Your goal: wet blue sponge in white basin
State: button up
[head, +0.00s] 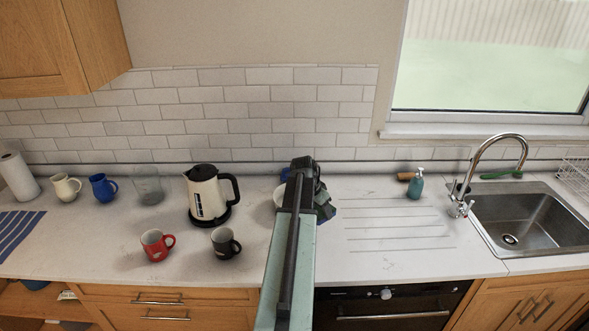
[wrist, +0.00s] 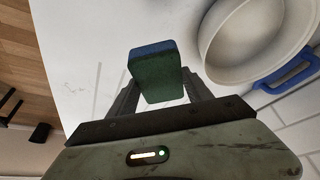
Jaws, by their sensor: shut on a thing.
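The blue sponge (wrist: 152,49) is a block with a blue face and a dark green side. My gripper (wrist: 157,88) is shut on it, one finger on each side, in the wrist view. The white basin (wrist: 213,66) is round with a blue handle (wrist: 287,76) and sits to the right of the sponge in the wrist view. The sponge is beside the basin, not over its opening. In the head view my arm hides most of the basin (head: 278,195), and my gripper (head: 323,203) is at its right. Whether the sponge touches the worktop is unclear.
A kettle (head: 205,196), a black mug (head: 225,243) and a red mug (head: 156,245) stand left of my arm. The ribbed draining area (head: 395,228) at right is clear. Beyond are a teal soap bottle (head: 415,186), a tap (head: 497,152) and the sink (head: 530,215).

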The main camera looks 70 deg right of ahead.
jog(key=w+d+r+n+p, duration=0.1)
jog(key=w+d+r+p, duration=0.4)
jog(key=w+d, duration=0.7)
jog(key=f+b, duration=0.3)
jog(key=b, duration=0.1)
jog(key=w+a+f+b, duration=0.1)
jog(key=f+b, duration=0.3)
jog(key=w+a+f+b, duration=0.1)
jog(key=f+b, duration=0.2)
jog(key=b, duration=0.1)
jog(key=shift+f, duration=0.35)
jog(key=shift+f+b, duration=1.35)
jog(key=shift+b, duration=0.15)
jog(key=shift+r, duration=0.1)
notch_tip(320, 180, up, 11)
jog(key=p, duration=1)
jog(key=shift+f+p, duration=0.2)
jog(key=shift+p, duration=0.2)
jog(key=shift+f, duration=0.1)
dwell(0.5)
